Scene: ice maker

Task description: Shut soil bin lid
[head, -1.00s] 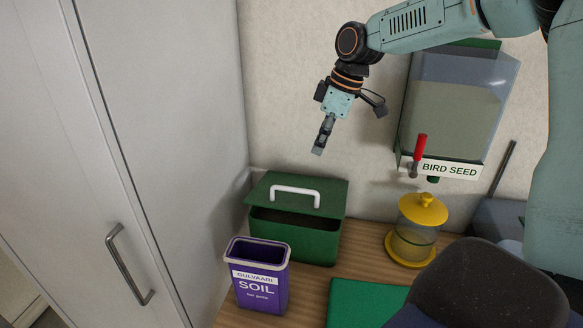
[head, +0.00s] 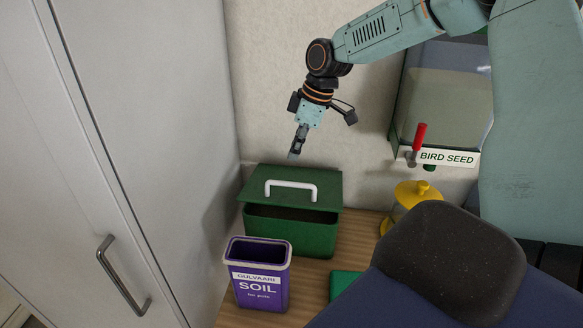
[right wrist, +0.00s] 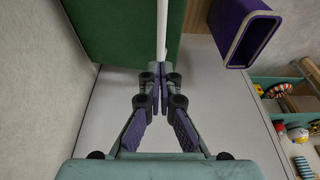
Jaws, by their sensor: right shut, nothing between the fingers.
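The green bin (head: 290,238) stands on the wooden counter against the wall. Its green lid (head: 255,180), with a white handle (head: 290,186), is tilted up at the back, and a dark opening shows under its front edge. My right gripper (head: 294,156) is shut and empty, pointing down just above the lid and apart from the handle. In the right wrist view the closed fingertips (right wrist: 162,76) line up with the white handle (right wrist: 162,30) over the green lid (right wrist: 110,30). My left gripper is not in view.
A purple container labelled SOIL (head: 258,288) stands open in front of the bin. A grey cabinet (head: 130,120) is close on the left. A bird seed dispenser (head: 440,110) hangs on the wall, with a yellow-topped feeder (head: 412,193) below it. A green mat (head: 343,283) lies on the counter.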

